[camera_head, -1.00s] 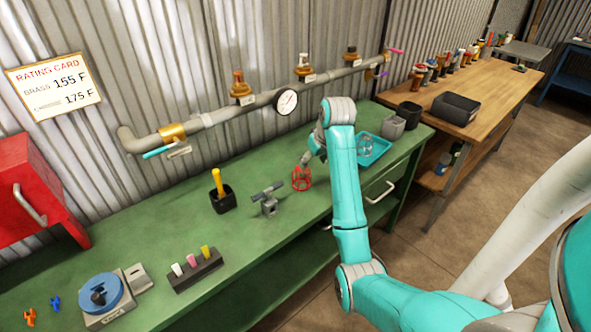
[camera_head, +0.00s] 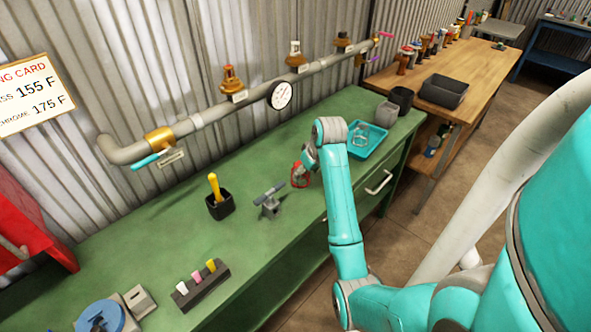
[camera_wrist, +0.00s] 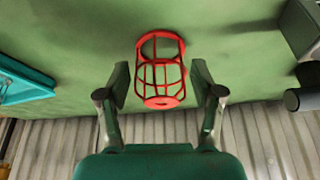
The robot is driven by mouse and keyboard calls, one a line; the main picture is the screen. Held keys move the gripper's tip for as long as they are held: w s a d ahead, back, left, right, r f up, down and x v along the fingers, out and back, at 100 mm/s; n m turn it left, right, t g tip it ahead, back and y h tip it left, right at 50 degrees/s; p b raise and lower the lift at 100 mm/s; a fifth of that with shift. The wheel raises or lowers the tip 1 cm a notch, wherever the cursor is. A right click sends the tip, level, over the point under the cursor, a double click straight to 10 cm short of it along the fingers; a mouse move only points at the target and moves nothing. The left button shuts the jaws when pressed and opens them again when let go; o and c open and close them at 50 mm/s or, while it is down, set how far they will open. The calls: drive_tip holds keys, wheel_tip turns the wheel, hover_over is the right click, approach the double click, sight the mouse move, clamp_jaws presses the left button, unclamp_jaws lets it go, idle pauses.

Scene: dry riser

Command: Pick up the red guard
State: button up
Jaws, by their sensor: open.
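The red guard (camera_head: 300,175) is a small wire cage standing on the green workbench (camera_head: 245,235), left of the teal tray. In the wrist view the red guard (camera_wrist: 160,70) lies between and just beyond the two fingers. My gripper (camera_wrist: 160,88) is open, with one finger on each side of the cage and a visible gap to each. In the head view my gripper (camera_head: 306,163) is down at the guard and partly covers it.
A grey clamp-like fixture (camera_head: 270,200) stands close left of the guard. The teal tray (camera_head: 378,149) holds a clear item at the right. A black cup with a yellow tool (camera_head: 219,204) stands further left. A pipe with valves (camera_head: 205,118) runs along the wall behind.

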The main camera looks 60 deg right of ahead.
clamp_jaws()
drive_tip(key=shift+r, duration=0.1)
idle(0.3)
